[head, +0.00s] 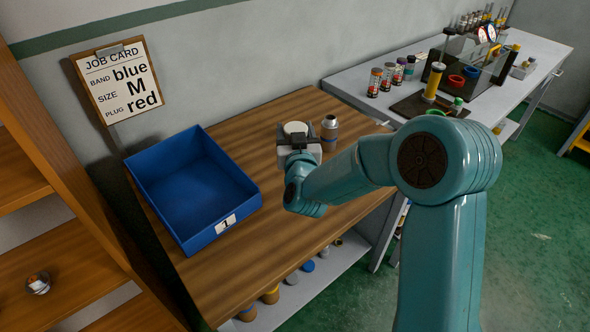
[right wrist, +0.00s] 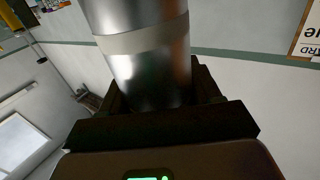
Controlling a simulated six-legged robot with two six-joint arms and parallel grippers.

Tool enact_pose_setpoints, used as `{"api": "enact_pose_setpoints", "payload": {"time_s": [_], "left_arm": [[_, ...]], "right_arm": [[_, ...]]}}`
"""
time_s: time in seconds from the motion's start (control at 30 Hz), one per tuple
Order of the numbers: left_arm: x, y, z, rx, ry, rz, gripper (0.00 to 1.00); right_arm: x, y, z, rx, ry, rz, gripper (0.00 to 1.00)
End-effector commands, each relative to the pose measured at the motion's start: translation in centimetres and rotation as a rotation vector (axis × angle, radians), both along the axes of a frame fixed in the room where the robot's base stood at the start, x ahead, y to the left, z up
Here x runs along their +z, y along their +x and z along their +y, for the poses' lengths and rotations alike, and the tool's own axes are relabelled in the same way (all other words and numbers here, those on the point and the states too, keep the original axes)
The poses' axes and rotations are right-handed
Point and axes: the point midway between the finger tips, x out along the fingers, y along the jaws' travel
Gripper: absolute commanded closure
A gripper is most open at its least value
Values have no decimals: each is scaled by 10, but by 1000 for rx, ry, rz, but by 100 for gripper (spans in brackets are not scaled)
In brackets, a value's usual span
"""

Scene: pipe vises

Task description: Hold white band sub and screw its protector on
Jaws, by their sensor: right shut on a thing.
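The white band sub (right wrist: 145,45) is a shiny metal cylinder with a pale band around it in the right wrist view. My right gripper (head: 298,137) is shut on it, and the dark jaws grip its side. In the head view a round cream top (head: 295,128) shows between the jaws over the wooden bench; I cannot tell whether it is the sub's end or a protector. The far end of the sub is cut off in the wrist view. I cannot pick out a separate protector for it. My left gripper is not in view.
A blue bin (head: 237,211) is on the bench's left side. A job card (head: 118,83) hangs behind. A grey table (head: 411,62) with several coloured parts stands at the back right.

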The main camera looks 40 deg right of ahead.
Motion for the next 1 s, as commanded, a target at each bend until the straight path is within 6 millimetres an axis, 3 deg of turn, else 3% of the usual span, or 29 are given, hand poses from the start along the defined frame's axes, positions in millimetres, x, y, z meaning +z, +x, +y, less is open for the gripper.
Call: {"api": "enact_pose_setpoints", "payload": {"time_s": [0.1,0.3,0.77,1.0], "left_arm": [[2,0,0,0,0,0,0],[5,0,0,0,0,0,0],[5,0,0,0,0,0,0],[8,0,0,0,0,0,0]], "right_arm": [[-31,1,-1,0,0,1,100],[-66,2,-1,-1,-1,-2,100],[-78,2,-1,-1,-2,-5,100],[-109,2,-1,-1,-1,-3,100]]}}
